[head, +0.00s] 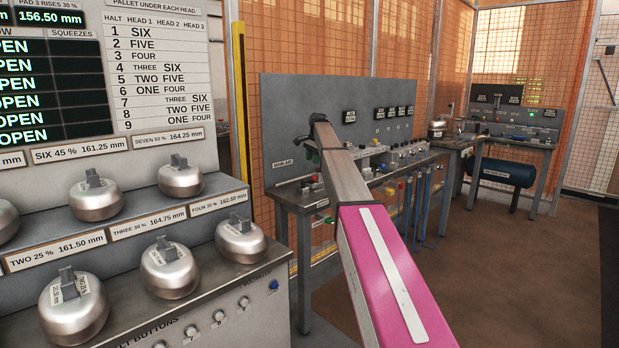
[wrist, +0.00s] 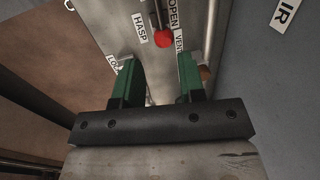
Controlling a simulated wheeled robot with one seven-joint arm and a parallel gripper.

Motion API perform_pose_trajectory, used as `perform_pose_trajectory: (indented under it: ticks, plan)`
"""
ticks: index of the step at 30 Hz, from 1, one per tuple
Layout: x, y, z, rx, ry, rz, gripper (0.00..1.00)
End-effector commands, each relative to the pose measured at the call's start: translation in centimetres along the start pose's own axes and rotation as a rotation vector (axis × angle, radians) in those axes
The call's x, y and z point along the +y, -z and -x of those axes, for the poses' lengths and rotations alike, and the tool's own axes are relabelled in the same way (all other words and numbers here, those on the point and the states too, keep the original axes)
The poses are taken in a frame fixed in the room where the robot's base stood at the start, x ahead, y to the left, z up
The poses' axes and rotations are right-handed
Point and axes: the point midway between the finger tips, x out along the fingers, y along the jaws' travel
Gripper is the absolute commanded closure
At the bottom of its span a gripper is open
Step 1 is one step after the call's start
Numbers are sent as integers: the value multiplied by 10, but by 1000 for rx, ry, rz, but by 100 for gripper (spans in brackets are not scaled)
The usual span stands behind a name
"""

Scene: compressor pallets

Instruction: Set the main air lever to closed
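The main air lever shows in the wrist view as a red ball knob (wrist: 165,38) on a thin metal rod, at a grey plate (wrist: 115,30) with labels reading HASP, OPEN and VENT. The knob is near the OPEN label. My gripper (wrist: 159,75) has two green fingers spread apart with nothing between them. The knob lies beyond the fingertips, roughly in line with the gap, and I see no contact. In the head view my gripper (head: 312,148) is at the left end of the grey bench panel, near the MAIN AIR label (head: 283,163); my arm hides much of that area.
A stand with several silver weights (head: 170,268) and a display board (head: 55,80) fills the left. The bench (head: 290,200) carries valves and blue hoses. A blue tank (head: 503,172) stands under a farther bench. Brown floor (head: 500,260) is clear at right.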

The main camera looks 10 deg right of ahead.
Motion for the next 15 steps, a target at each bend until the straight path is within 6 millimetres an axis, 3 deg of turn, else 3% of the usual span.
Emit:
perform_pose_trajectory:
  ticks: [15]
  plan:
    - [0, 0, -81, -1, -1, 1, 63]
